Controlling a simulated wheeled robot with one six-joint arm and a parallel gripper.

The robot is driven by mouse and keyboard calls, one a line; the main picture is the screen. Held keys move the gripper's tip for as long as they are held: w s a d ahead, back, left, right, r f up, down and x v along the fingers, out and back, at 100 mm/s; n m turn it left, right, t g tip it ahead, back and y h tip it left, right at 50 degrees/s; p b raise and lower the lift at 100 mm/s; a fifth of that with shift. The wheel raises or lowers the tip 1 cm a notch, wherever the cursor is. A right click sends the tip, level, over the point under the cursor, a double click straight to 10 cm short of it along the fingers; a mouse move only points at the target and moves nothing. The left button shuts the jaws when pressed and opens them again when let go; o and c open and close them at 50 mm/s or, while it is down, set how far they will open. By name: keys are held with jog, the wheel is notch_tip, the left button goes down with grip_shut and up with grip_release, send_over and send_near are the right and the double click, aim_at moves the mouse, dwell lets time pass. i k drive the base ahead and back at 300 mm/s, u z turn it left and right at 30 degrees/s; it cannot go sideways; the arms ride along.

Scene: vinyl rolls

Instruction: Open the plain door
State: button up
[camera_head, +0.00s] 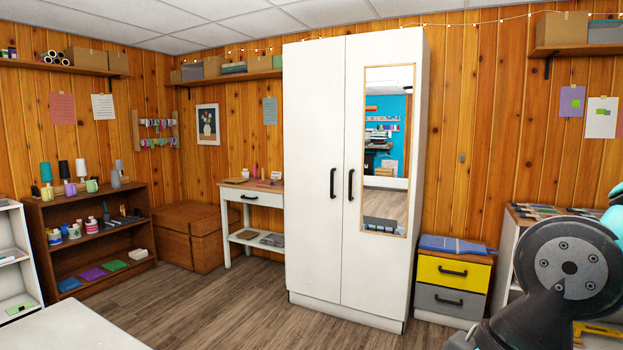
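A tall white wardrobe (356,298) stands against the wood-panelled wall in the middle of the head view. Its left door is the plain door (313,130), a flat white panel with a black vertical handle (333,183) near its right edge. Its right door (354,270) carries a tall wood-framed mirror (387,150) and a black handle (351,185) near its left edge. Both doors look shut. Part of my arm shows large at the lower right, in front of the furniture there. My gripper is not in view.
A small yellow and grey drawer unit (452,272) stands right of the wardrobe. A white side table (252,199) stands to its left, with a wooden chest (188,235) and brown shelf (60,225) farther left. A white surface (70,330) fills the lower left. Floor before the wardrobe (240,310) is clear.

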aim_at(314, 83)
jog(key=z, duration=0.55)
jog(key=i, duration=3.8)
jog(key=u, duration=2.85)
jog(key=i, duration=1.45)
jog(key=z, duration=1.05)
